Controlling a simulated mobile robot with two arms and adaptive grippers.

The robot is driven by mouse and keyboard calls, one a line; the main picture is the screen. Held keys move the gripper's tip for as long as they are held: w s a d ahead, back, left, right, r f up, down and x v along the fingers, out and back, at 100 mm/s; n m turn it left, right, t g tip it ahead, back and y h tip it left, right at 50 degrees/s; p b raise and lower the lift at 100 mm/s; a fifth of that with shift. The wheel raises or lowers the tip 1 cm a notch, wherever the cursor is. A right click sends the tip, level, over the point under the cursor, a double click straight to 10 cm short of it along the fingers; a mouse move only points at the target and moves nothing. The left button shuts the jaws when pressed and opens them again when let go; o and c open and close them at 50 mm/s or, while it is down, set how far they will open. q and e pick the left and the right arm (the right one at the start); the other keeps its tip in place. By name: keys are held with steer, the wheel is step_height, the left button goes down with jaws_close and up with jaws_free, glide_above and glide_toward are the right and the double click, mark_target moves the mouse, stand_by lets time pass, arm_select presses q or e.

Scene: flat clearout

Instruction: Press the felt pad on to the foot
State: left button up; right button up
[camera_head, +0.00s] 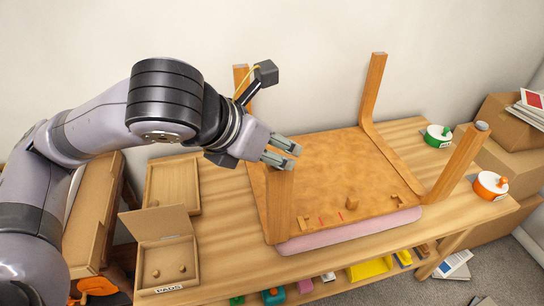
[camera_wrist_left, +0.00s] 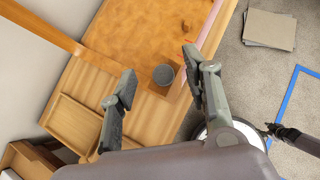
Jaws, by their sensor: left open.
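An upturned wooden table (camera_head: 325,165) lies on the bench with its legs pointing up. My left gripper (camera_head: 284,151) is open at the top of its near left leg (camera_head: 281,205). In the left wrist view, a round grey felt pad (camera_wrist_left: 163,74) sits on the foot of that leg, between the open fingers (camera_wrist_left: 159,70). Contact between fingers and pad cannot be told. The gripper hides this foot in the head view. The far legs look bare on top.
An open cardboard box marked PADS (camera_head: 165,289) holds small brown pieces. A wooden tray (camera_head: 172,164) lies behind it. A pink mat (camera_head: 350,233) lies beneath the upturned table.

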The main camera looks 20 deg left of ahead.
arm_select(q)
step_height(320, 180, up, 7)
stand_by(0.3)
